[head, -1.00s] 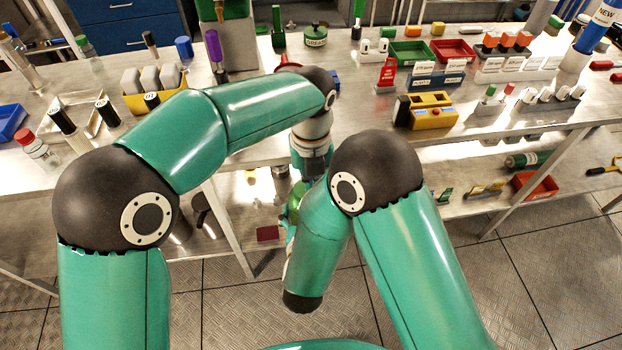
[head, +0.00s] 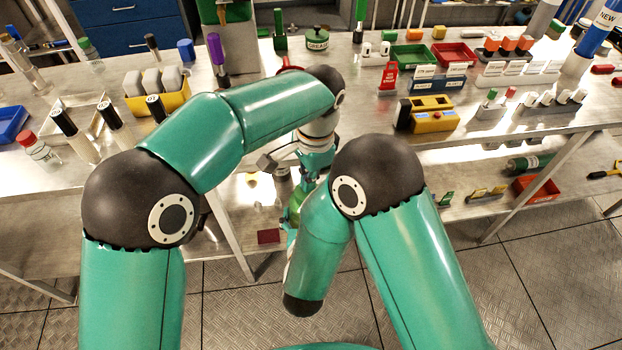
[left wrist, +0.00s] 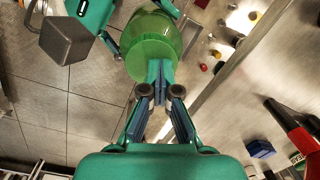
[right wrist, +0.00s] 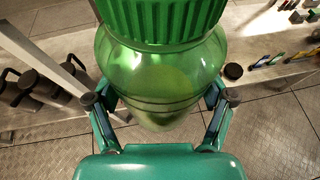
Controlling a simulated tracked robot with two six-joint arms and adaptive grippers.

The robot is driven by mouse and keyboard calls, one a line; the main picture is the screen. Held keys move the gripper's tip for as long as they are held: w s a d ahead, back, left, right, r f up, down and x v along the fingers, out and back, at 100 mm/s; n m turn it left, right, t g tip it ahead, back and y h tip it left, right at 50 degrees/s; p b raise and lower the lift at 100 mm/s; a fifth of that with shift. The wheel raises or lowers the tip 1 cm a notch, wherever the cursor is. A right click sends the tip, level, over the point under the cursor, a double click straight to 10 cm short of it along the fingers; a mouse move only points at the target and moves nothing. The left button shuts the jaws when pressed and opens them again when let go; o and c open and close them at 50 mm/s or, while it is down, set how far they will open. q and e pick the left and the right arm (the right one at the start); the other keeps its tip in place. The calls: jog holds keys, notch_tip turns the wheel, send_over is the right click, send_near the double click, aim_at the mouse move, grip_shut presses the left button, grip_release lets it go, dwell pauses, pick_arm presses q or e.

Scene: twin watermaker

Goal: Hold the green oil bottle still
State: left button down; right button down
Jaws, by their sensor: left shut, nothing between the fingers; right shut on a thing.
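The green oil bottle is see-through light green with a ribbed darker green cap (right wrist: 165,20). In the right wrist view its body (right wrist: 160,65) sits between the fingers of my right gripper (right wrist: 158,98), which is shut on it. The left wrist view shows the bottle (left wrist: 150,42) just beyond the tips of my left gripper (left wrist: 160,78). That gripper is shut and empty; I cannot tell if its tips touch the bottle. In the head view only a narrow bit of the bottle (head: 296,197) shows between my arms, in front of the bench.
The steel bench (head: 370,140) behind holds a yellow block holder (head: 428,114), a red-capped bottle (head: 38,147) and several trays. A lower shelf carries a red bin (head: 537,188). A bench leg (head: 230,232) stands left of the bottle. The floor in front is clear.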

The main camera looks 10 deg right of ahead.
pick_arm(q)
jog(key=n, duration=0.7)
jog(key=shift+s+a+f+g, duration=0.1)
jog(key=shift+s+f+g, duration=0.1)
jog(key=shift+f+g, duration=0.1)
pick_arm(e)
jog(key=shift+w+a+r, duration=0.25)
jog(key=shift+r, duration=0.25)
pick_arm(q)
jog(key=n, duration=0.4)
jog(key=shift+s+a, duration=0.1)
jog(key=n, duration=0.4)
jog(key=shift+s+a+n, duration=0.1)
jog(key=shift+s+n, duration=0.05)
jog(key=shift+n, duration=0.25)
jog(key=n, duration=0.6)
jog(key=shift+s+g, duration=0.2)
jog(key=shift+g, duration=0.1)
jog(key=n, duration=0.4)
jog(key=shift+s+n+h, duration=0.15)
jog(key=shift+n+h, duration=0.15)
jog(key=shift+n, duration=0.1)
jog(key=n, duration=0.4)
jog(key=shift+s+d, duration=0.1)
jog(key=shift+d, duration=0.1)
jog(key=c, duration=1.3)
grip_release()
jog(key=shift+r, duration=0.1)
